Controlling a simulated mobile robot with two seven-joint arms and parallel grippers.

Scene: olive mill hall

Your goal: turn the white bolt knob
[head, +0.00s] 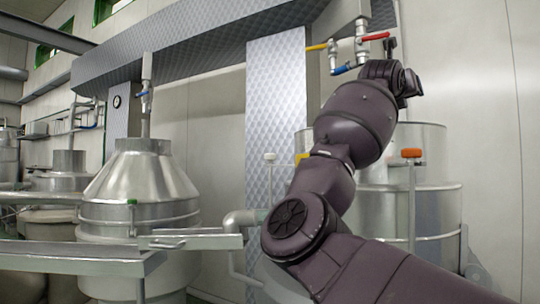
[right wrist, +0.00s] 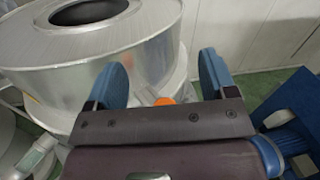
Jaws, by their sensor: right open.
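The white bolt knob (head: 269,156) is a small pale cap on a thin post, in front of the patterned metal column in the head view. It stands left of my right arm and apart from it. I cannot make it out in the right wrist view. My right gripper (right wrist: 162,60) is open in the right wrist view, with two blue fingers and nothing gripped between them. In the head view my right arm reaches up to the coloured valves, and its fingers are not clear there. My left gripper is not in view.
An orange knob (head: 411,153) stands on a post by the metal drums at right; an orange piece (right wrist: 163,101) shows between my fingers in the wrist view. A green knob (head: 131,202) is at left. Red (head: 376,36) and yellow (head: 317,47) valve handles hang above.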

